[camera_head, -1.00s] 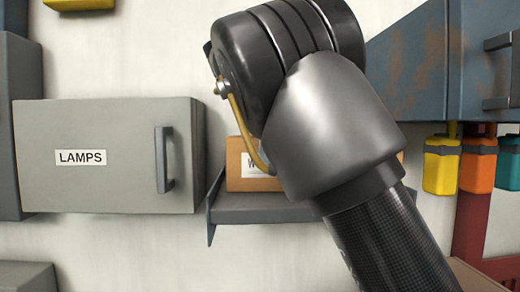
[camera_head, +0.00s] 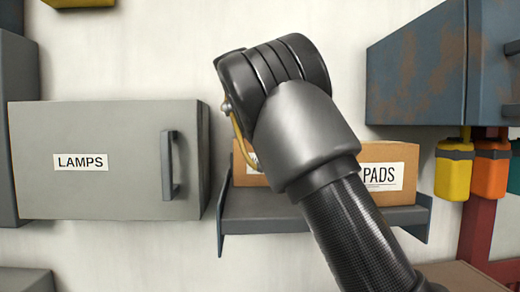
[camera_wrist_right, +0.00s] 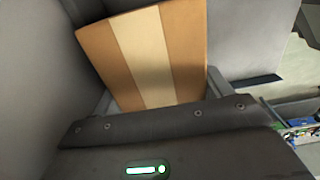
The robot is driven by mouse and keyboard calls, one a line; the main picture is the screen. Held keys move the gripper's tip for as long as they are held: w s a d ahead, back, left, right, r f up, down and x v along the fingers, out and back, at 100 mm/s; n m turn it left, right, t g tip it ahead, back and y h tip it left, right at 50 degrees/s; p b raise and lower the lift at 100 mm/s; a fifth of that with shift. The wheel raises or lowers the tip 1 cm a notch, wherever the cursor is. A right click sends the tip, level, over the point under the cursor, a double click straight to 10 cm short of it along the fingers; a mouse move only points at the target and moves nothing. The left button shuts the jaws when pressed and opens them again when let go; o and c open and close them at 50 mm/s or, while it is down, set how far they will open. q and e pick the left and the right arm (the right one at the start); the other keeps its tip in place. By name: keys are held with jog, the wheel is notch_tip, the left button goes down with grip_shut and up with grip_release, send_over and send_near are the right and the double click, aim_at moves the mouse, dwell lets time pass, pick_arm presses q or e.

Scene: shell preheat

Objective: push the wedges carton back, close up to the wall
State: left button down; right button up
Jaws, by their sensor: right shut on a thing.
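The wedges carton (camera_head: 245,176) is a brown box on the left part of a small grey wall shelf (camera_head: 262,224). My right arm hides most of it and nearly all its label. In the right wrist view the carton (camera_wrist_right: 186,45), with a pale tape strip, lies between the fingers of my right gripper (camera_wrist_right: 158,92), which is shut on it. The head view hides this gripper behind its arm. The gap between carton and wall cannot be judged. My left gripper is not in view.
A carton marked PADS (camera_head: 380,178) stands on the shelf's right part. A grey LAMPS cabinet (camera_head: 95,195) is close at the shelf's left. A blue rusty cabinet (camera_head: 415,80) hangs upper right, with yellow (camera_head: 453,175) and orange (camera_head: 490,172) containers below it.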

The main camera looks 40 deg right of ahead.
jog(key=o, duration=1)
jog(key=shift+c, duration=0.2)
jog(key=shift+o, duration=1)
jog(key=shift+s+r, duration=0.1)
jog(key=shift+o, duration=0.6)
jog(key=shift+s+a+r, duration=0.15)
jog(key=shift+s, duration=0.1)
jog(key=shift+w, duration=0.1)
